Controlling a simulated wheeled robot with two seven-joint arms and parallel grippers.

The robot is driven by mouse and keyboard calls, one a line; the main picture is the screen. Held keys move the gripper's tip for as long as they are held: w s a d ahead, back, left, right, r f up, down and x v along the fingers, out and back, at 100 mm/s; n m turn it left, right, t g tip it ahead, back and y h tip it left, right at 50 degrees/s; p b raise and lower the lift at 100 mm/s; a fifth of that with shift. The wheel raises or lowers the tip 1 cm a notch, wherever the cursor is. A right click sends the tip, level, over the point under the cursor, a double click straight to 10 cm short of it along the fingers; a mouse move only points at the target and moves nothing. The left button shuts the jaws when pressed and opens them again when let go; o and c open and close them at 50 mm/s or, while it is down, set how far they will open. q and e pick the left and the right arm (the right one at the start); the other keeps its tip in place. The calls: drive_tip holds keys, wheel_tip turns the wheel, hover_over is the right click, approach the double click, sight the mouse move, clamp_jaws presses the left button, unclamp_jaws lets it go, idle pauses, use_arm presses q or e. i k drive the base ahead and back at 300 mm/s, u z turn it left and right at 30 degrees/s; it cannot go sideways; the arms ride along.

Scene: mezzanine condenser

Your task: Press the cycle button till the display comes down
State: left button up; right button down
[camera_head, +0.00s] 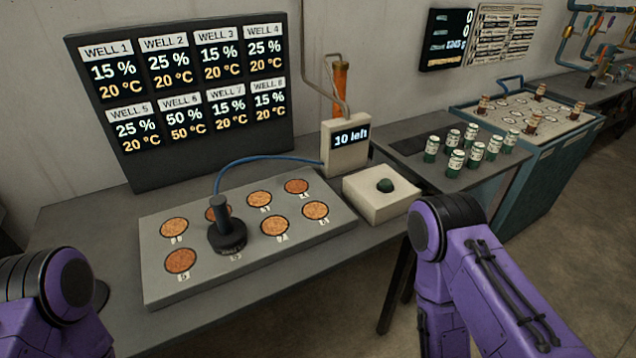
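A dark green round button (384,185) sits on top of a cream box (372,207) on the bench, to the right of the well plate. No label is readable on it. A large black wall display (185,95) lists wells with percentages and temperatures; Well 6 shows 50 % and 50 °C, the others 20 °C. My purple left arm is at the bottom left and my purple right arm is at the bottom right, in front of the button box. Neither gripper is in view.
A grey well plate (330,232) holds several copper discs. A black probe (227,232) stands upright on it, with a blue hose (262,158) near it arching to the grey unit. Several green-and-white vials (473,152) stand at right, beside a teal cart (545,185).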

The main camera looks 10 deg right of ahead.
sight(384, 183)
drive_tip(key=k, duration=1.35)
drive_tip(key=z, duration=0.6)
drive_tip(key=i, duration=0.65)
drive_tip(key=z, duration=0.85)
drive_tip(key=i, duration=0.9)
drive_tip(key=u, duration=0.65)
drive_tip(key=i, duration=0.8)
drive_tip(key=u, duration=0.75)
